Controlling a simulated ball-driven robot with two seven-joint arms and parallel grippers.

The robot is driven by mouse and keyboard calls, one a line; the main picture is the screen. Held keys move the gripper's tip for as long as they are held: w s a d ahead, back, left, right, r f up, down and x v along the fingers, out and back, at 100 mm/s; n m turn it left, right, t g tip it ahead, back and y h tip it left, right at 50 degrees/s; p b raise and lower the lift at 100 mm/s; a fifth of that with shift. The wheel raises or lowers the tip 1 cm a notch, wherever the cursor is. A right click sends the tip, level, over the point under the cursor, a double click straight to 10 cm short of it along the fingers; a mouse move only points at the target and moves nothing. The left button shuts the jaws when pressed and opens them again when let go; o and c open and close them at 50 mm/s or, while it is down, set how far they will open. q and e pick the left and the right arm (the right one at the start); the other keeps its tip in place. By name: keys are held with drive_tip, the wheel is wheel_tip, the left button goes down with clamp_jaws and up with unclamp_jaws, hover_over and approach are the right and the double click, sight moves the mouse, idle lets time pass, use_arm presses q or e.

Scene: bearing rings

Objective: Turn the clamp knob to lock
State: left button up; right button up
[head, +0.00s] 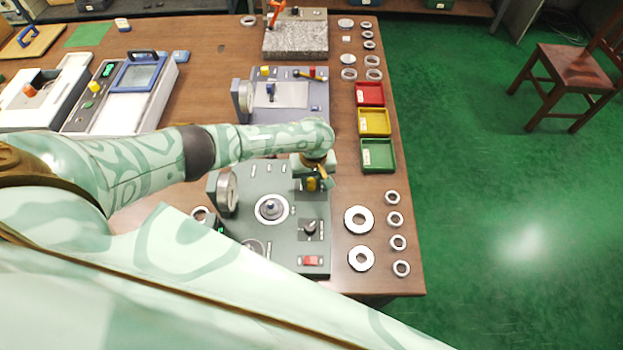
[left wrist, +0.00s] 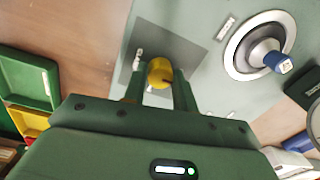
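The grey-green bearing fixture (head: 285,185) lies on the table with a central spindle (head: 270,208), also seen in the left wrist view (left wrist: 262,50). A yellow knob (head: 313,184), apparently the clamp knob, sits on a dark plate near its far right corner. My left gripper (head: 314,172) is right over this knob. In the left wrist view the knob (left wrist: 159,72) is between the two fingertips of the gripper (left wrist: 160,84). I cannot tell whether the fingers press on it or stand just clear. My right gripper is not in view.
A dial gauge (head: 228,191), a black knob (head: 310,228) and a red switch (head: 311,260) are on the same fixture. Green (head: 377,155), yellow (head: 373,121) and red (head: 369,94) trays stand to the right. Several rings, including a large one (head: 358,220), lie near the right edge.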

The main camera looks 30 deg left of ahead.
use_arm(q)
drive_tip(key=shift+s+r+m+p, duration=0.1)
drive_tip(key=shift+m+p, duration=0.2)
drive_tip(key=shift+p, duration=0.4)
drive_tip(key=m+p, duration=0.2)
drive_tip(key=shift+d+r+p, duration=0.1)
drive_tip(key=shift+p, duration=0.25)
drive_tip(key=shift+m+p, duration=0.4)
drive_tip(key=shift+m, duration=0.5)
drive_tip(key=m, duration=0.3)
drive_tip(key=shift+f+m, duration=0.25)
drive_tip(key=shift+m, duration=0.05)
drive_tip(key=m, duration=0.3)
drive_tip(key=shift+m+p, duration=0.3)
drive_tip(key=shift+p, duration=0.05)
drive_tip(key=m, duration=0.6)
drive_tip(key=shift+t, duration=0.3)
drive_tip(key=shift+m, duration=0.3)
drive_tip(key=o, duration=1)
